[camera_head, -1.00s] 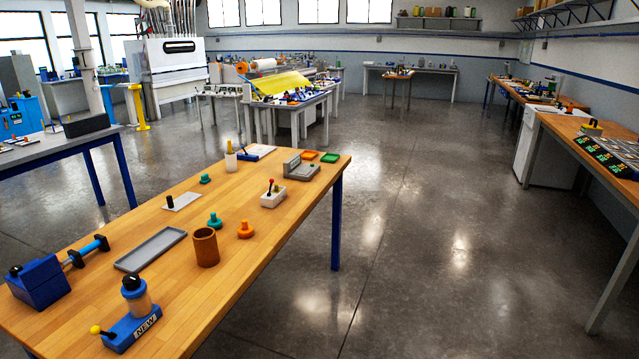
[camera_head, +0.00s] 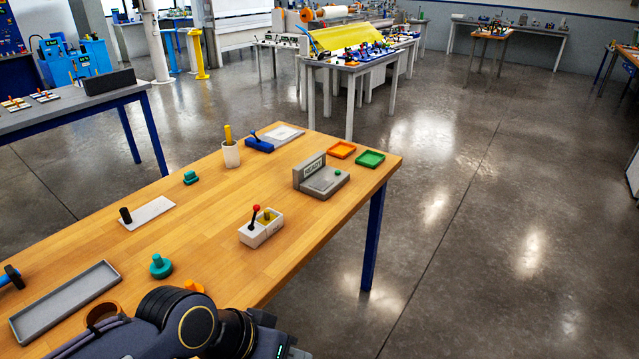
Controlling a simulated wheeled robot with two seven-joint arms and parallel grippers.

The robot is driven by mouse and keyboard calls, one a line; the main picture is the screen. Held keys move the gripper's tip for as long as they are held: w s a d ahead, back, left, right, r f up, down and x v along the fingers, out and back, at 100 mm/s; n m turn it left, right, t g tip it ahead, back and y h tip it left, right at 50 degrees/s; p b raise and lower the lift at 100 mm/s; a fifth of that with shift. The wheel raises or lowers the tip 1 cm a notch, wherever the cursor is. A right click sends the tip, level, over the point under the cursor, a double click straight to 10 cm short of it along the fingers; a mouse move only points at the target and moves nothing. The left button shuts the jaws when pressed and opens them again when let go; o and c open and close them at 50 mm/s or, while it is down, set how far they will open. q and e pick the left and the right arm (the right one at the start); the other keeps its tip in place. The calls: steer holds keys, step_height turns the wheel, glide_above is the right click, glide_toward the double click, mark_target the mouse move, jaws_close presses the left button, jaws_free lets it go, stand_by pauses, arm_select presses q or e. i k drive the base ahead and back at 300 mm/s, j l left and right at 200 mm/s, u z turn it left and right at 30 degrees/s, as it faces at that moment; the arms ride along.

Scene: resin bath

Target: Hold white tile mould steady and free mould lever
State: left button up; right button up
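The white tile mould (camera_head: 261,230) stands on the wooden table near its right front edge. It is a small white block. A dark lever with a red knob (camera_head: 256,209) rises from its left part, and a yellow piece sits in its top beside the lever. One of my arms shows at the bottom of the view, coming in from the lower left, below and apart from the mould. Its fingertips are not visible, so its opening cannot be seen. My other gripper is not in view. Nothing touches the mould.
A grey stand (camera_head: 321,178) is behind the mould, with orange (camera_head: 342,150) and green (camera_head: 370,159) trays beyond. A teal knob (camera_head: 160,266), grey tray (camera_head: 66,302) and white plate (camera_head: 147,213) lie to the left. My arm partly hides a brown cup (camera_head: 103,312). Table space around the mould is clear.

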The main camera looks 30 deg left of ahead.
mark_target(257, 208)
steer(key=i+l, duration=0.1)
steer(key=i, duration=2.4)
steer(key=i+u, duration=0.1)
steer(key=u, duration=0.35)
steer(key=i+u, duration=0.1)
steer(key=u, duration=0.85)
steer(key=i+l+u, duration=0.1)
steer(key=u, duration=0.4)
steer(key=l+u, duration=0.15)
steer(key=u, duration=1.95)
steer(key=i+l, duration=0.05)
steer(key=l, duration=0.05)
